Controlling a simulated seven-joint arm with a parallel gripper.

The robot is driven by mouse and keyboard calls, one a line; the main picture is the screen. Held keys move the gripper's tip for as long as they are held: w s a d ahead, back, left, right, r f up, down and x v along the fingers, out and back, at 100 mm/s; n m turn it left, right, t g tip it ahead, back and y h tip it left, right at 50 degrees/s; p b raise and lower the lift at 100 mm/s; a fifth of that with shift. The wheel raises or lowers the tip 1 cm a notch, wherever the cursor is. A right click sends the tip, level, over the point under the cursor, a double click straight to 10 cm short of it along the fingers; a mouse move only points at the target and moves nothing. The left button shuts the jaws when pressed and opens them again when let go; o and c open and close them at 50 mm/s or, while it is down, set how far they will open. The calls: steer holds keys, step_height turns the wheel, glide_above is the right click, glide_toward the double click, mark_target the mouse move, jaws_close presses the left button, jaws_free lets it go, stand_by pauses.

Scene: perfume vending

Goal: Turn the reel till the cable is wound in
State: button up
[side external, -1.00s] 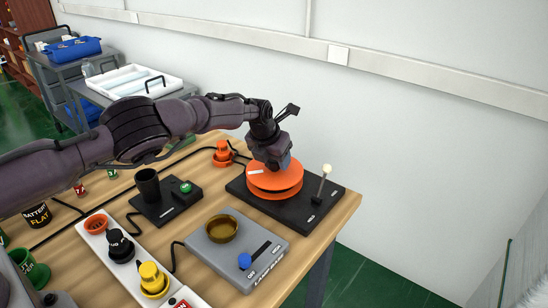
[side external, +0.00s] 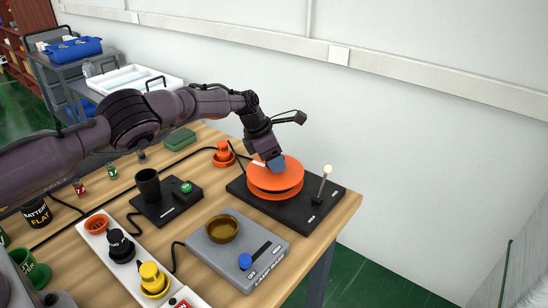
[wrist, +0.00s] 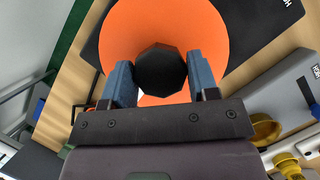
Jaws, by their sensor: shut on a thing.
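The orange reel (side external: 278,184) sits on a black base (side external: 315,204) at the table's right end. Its dark many-sided knob (wrist: 160,68) shows in the wrist view, over the orange disc (wrist: 190,30). My gripper (side external: 276,164) is over the reel's top, its blue fingers shut on the knob, one on each side in the wrist view (wrist: 161,82). In the side view the fingers hide the knob. A black cable (side external: 190,156) runs along the table near the orange plug-like piece (side external: 222,155); where it meets the reel is unclear.
A lever with a pale knob (side external: 327,169) stands on the base, right of the reel. A grey lamp-pad box (side external: 215,259) is in front. A black cup (side external: 148,185) and a white strip (side external: 98,243) are to the left. The wall is close behind.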

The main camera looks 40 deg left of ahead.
steer(key=shift+m, duration=0.6)
steer(key=shift+g, duration=0.3)
steer(key=o, duration=1.3)
steer(key=shift+h, duration=0.3)
steer(key=shift+c, duration=0.2)
steer(key=v, duration=1.3)
steer(key=shift+d, duration=0.1)
